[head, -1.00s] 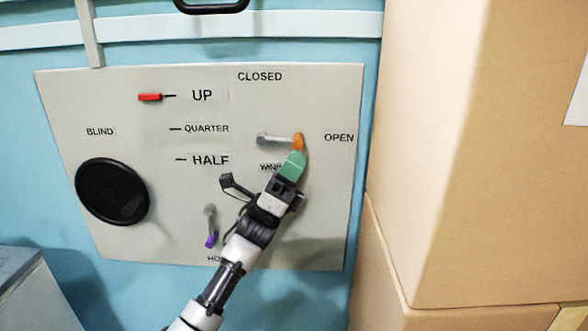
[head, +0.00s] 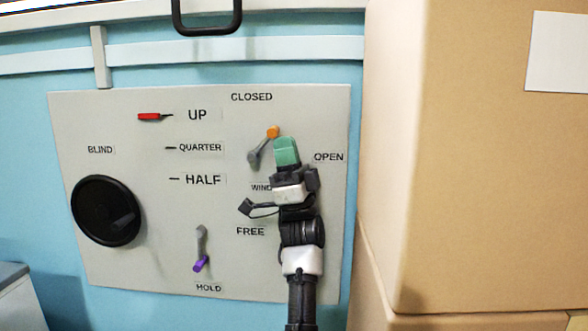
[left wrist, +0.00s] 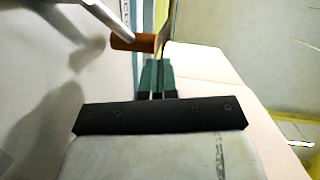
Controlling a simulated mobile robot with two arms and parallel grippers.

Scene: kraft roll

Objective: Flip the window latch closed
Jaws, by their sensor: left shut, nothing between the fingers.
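The window latch (head: 259,150) is a grey lever with an orange knob (head: 273,132), on a pale panel (head: 130,255). The lever slants up and right, its knob between the CLOSED and OPEN labels. My left gripper (head: 286,150), with green fingertips, is shut and empty just right of and below the knob. In the left wrist view the orange knob (left wrist: 130,41) lies just beyond the green fingertips (left wrist: 157,72); I cannot tell whether they touch. The gripper partly covers the label under the latch. My right gripper is not in view.
A purple-tipped lever (head: 201,248) points down to HOLD. A black round BLIND knob (head: 106,211) and a red pointer (head: 150,117) at UP are on the left. A black handle (head: 207,30) is above. Large tan boxes (head: 455,190) stand close on the right.

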